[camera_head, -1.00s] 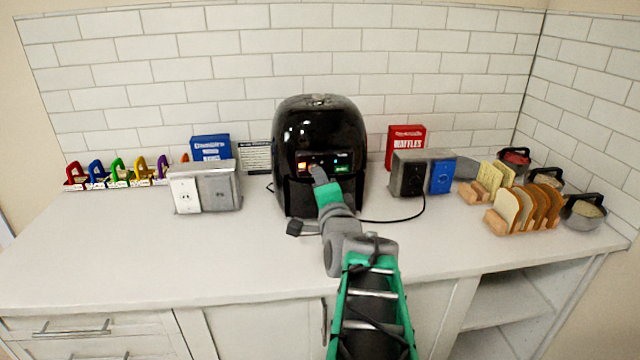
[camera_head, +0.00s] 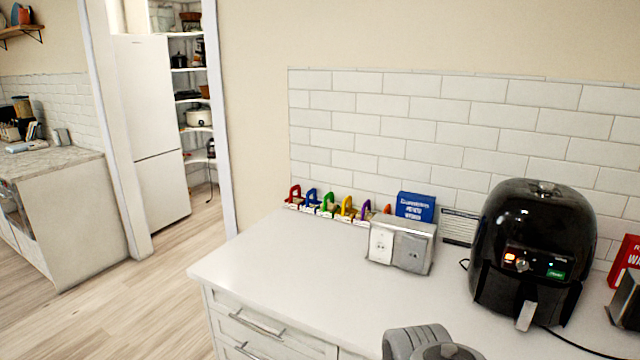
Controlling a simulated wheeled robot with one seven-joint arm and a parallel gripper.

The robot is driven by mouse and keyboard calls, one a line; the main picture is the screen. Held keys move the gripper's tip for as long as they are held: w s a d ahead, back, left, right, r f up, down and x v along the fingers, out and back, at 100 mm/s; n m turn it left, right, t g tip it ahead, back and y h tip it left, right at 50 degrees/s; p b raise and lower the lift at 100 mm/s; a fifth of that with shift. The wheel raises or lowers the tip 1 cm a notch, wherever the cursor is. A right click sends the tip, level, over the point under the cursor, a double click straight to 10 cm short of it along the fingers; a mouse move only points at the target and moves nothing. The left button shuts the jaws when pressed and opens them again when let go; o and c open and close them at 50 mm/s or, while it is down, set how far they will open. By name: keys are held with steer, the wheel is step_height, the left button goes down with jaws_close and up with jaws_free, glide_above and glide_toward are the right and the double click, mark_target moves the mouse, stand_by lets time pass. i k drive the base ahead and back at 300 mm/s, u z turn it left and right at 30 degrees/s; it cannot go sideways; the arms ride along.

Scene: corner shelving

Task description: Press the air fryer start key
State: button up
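The black air fryer (camera_head: 535,225) stands on the white counter at the right of the view. Its front control panel (camera_head: 536,264) is uncovered. An orange-red light shows at the panel's left and a green lit key (camera_head: 556,274) at its right; the labels are too small to read. The fryer's handle (camera_head: 526,315) juts out below the panel. A grey part of my arm shows at the bottom edge, well in front of the fryer and apart from it. My gripper's fingers are not visible.
A double outlet box (camera_head: 401,247), a blue box (camera_head: 415,206) and several coloured padlock-like items (camera_head: 328,203) stand left of the fryer. A red box (camera_head: 625,262) is at the right edge. A cord runs along the counter (camera_head: 300,262). Open wooden floor lies left.

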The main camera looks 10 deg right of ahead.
mark_target(553, 273)
steer(key=z, duration=0.55)
steer(key=k, duration=0.25)
steer(key=z, duration=0.65)
steer(key=i, duration=0.3)
steer(key=u, duration=0.05)
